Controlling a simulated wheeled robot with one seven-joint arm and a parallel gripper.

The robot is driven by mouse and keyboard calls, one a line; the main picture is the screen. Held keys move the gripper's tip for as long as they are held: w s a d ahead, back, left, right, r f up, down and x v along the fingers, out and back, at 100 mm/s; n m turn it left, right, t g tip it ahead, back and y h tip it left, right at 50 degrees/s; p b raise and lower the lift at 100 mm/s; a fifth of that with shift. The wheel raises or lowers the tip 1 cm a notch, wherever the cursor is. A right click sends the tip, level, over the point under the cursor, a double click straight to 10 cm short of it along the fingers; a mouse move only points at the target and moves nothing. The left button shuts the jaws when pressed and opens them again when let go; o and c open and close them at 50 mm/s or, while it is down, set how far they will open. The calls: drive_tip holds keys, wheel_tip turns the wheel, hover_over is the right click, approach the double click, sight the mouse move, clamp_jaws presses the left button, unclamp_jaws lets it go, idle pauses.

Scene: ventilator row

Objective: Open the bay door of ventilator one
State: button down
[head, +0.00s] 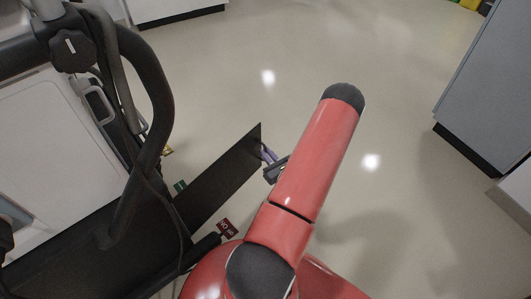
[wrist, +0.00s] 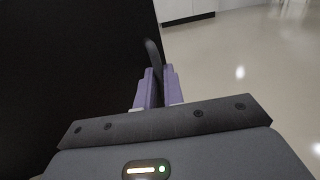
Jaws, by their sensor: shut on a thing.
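The black bay door (head: 222,172) is a flat panel in the head view, standing out at an angle from the base of the ventilator (head: 50,140) at the left. In the wrist view the door (wrist: 70,60) fills the left side as a dark sheet. My gripper (wrist: 158,72) has purple fingers closed around a dark rounded handle (wrist: 152,52) at the door's outer edge. In the head view my gripper (head: 267,154) shows beside the door's far end, partly hidden by my red arm. The grip itself is too small to see there.
A black curved rail (head: 155,85) with hanging tubes and cables stands by the ventilator. A small red tag (head: 227,229) is near the door's lower end. A grey cabinet (head: 485,95) stands at the right. The pale floor (head: 330,50) between is clear.

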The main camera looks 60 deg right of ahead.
drive_tip(key=shift+w+a, duration=0.15)
drive_tip(key=shift+a, duration=0.15)
drive_tip(key=c, duration=1.5)
unclamp_jaws()
drive_tip(key=shift+d, duration=0.1)
drive_tip(key=v, duration=0.8)
drive_tip(key=shift+w, duration=0.1)
